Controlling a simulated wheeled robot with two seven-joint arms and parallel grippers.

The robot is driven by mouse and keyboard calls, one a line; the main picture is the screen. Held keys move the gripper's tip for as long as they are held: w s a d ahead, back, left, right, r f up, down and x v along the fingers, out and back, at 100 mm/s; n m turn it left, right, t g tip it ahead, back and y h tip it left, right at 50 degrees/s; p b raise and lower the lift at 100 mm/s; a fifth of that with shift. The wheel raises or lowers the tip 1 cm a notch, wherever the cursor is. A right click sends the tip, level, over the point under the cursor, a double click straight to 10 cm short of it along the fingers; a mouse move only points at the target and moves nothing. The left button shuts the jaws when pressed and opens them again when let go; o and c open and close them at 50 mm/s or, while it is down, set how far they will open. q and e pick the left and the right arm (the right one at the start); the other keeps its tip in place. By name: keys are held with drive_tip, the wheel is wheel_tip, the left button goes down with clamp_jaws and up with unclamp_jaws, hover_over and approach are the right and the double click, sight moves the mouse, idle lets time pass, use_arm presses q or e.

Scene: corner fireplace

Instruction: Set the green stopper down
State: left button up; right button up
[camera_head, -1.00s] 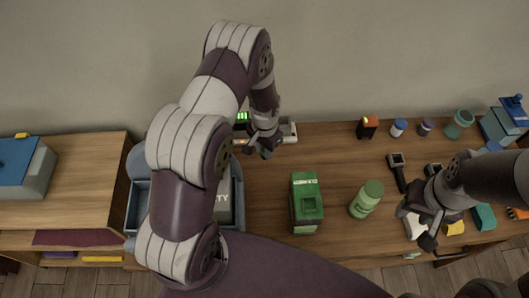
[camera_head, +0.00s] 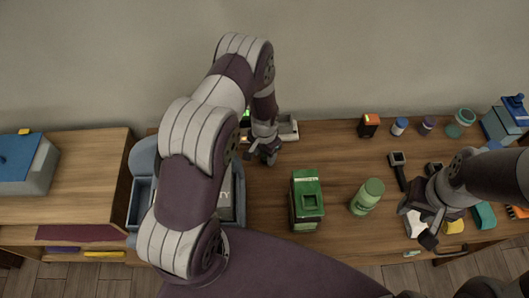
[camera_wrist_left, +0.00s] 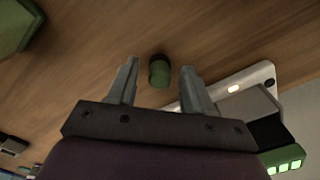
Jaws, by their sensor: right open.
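The green stopper (camera_wrist_left: 159,71) is a small dark green cylinder. In the left wrist view it is between the fingertips of my left gripper (camera_wrist_left: 160,78), with a gap on each side. It appears to be at the wooden tabletop; exact contact is hard to tell. My left gripper is open; in the head view (camera_head: 266,156) it is low over the table's back part, and I cannot make out the stopper there. My right gripper (camera_head: 420,226) is open over the front right of the table, near a white item (camera_head: 414,224).
A white device (camera_head: 288,129) with green lights is right beside my left gripper. A green box (camera_head: 306,213) and a green bottle (camera_head: 367,196) stand in front of it. A grey-blue bin (camera_head: 141,204) is at left. Bare tabletop (camera_head: 330,150) lies to the right.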

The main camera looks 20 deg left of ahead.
sight(264, 157)
use_arm(q)
drive_tip(key=shift+r, duration=0.2)
wheel_tip(264, 157, up, 14)
drive_tip(key=s+b, duration=0.1)
drive_tip(key=s+d+r+n+t, duration=0.1)
drive_tip(key=s+d+r+n, duration=0.1)
drive_tip(key=s+r, duration=0.8)
drive_tip(key=s+n, duration=0.1)
drive_tip(key=s, duration=0.2)
drive_tip(key=shift+s+d+n, duration=0.25)
drive_tip(key=shift+s+n, duration=0.05)
drive_tip(key=shift+s, duration=0.1)
drive_tip(key=shift+f, duration=0.1)
